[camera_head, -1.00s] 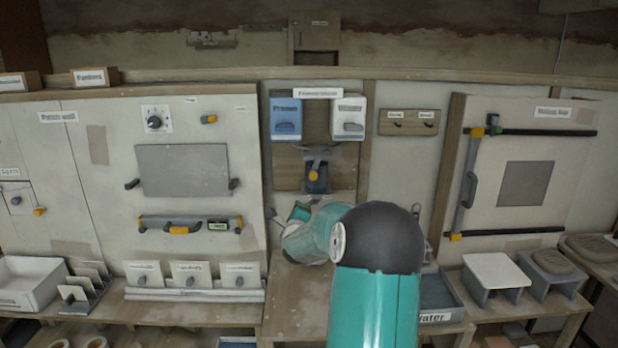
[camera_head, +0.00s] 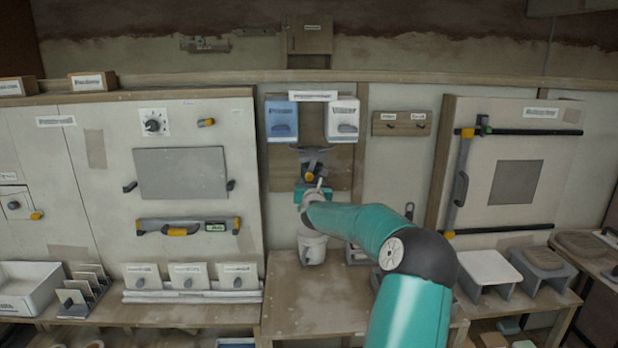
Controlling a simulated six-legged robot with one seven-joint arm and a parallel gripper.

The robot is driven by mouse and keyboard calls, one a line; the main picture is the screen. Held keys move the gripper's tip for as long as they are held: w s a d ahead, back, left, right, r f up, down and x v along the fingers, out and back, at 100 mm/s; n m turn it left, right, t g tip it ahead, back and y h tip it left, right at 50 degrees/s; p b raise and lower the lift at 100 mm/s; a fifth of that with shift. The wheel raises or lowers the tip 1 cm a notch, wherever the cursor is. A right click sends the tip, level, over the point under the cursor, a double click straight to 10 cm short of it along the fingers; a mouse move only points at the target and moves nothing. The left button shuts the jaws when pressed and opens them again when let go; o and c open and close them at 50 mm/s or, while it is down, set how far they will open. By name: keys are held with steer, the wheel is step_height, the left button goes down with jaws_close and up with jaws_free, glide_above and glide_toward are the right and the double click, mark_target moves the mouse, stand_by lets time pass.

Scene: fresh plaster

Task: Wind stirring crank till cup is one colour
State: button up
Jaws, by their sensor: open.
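A pale cup (camera_head: 311,248) stands upright on the middle bench, below the end of my arm. A small dark part is on its front. Its inside is hidden, so I cannot tell the colour of what it holds. My gripper (camera_head: 316,188) is above the cup, in front of a dark bracket (camera_head: 314,156) with a yellow knob on the back wall. It is small and partly hidden by my teal wrist, and it appears open and empty. I cannot make out the stirring crank clearly, nor whether my gripper touches anything.
A blue dispenser (camera_head: 282,121) and a white dispenser (camera_head: 342,121) hang above the bracket. My forearm crosses the bench's right side and partly hides a grey tray there. The front of the bench (camera_head: 300,300) is clear. A white-topped stand (camera_head: 487,268) is at right.

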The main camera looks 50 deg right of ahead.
mark_target(310, 178)
steer(key=x, duration=0.7)
steer(key=shift+w, duration=0.25)
steer(key=shift+c, duration=0.4)
steer(key=c, duration=0.9)
steer(key=shift+s+d+n, duration=0.1)
steer(key=shift+n, duration=0.2)
